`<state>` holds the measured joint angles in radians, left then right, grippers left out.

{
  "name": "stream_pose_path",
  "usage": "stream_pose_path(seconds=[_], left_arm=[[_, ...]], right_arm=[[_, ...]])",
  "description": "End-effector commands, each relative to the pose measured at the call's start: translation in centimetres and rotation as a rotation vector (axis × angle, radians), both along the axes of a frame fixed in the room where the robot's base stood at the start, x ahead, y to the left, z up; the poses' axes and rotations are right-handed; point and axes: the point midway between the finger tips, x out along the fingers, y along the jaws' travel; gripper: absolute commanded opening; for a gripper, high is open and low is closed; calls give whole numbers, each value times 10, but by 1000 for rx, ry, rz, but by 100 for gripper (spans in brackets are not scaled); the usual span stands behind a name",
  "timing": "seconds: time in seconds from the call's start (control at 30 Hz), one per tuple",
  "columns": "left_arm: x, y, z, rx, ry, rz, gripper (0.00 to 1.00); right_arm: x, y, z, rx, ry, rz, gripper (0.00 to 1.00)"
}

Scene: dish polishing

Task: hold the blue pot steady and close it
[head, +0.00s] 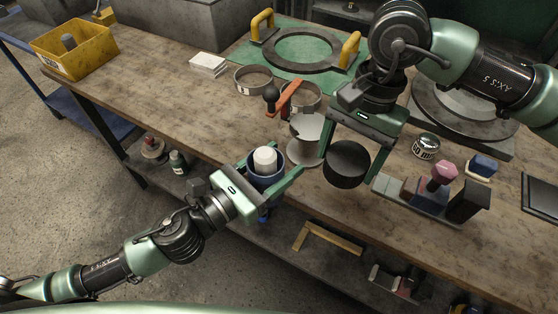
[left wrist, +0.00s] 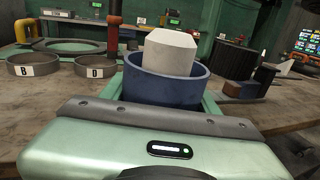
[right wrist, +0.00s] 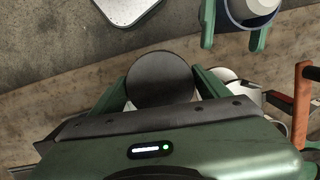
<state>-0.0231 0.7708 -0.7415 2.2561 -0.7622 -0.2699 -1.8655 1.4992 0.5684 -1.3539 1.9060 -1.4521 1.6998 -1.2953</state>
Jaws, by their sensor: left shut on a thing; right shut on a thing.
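The blue pot (head: 264,183) is held just off the front edge of the workbench, with a white block (head: 265,159) sticking up out of its open top. My left gripper (head: 274,172) is shut around the pot, which also shows in the left wrist view (left wrist: 165,87). My right gripper (head: 352,168) is shut on a black round lid (head: 347,160), to the right of the pot and apart from it. The lid's flat round face shows between the fingers in the right wrist view (right wrist: 160,79). The pot (right wrist: 250,12) is at that view's top right.
The bench's left part is mostly clear.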

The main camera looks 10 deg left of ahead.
Motion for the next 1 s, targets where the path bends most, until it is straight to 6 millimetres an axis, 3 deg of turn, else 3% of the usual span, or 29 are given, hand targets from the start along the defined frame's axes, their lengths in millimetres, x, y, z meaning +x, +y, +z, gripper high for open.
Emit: stream_pose_path(seconds=[0.03, 0.2, 0.4, 0.6, 1.0], left_arm=[[0, 0, 1, -1, -3, -1, 0], [0, 0, 1, -1, -3, -1, 0], [0, 0, 1, -1, -3, -1, 0], [0, 0, 1, -1, -3, -1, 0], [0, 0, 1, -1, -3, 0, 0]], right_arm=[[3, 20, 12, 4, -4, -59, 32], [3, 76, 46, 7, 11, -287, 32], [-5, 125, 75, 2, 26, -489, 32], [-11, 146, 87, -3, 34, -585, 32], [-12, 147, 87, -5, 35, -597, 32]])
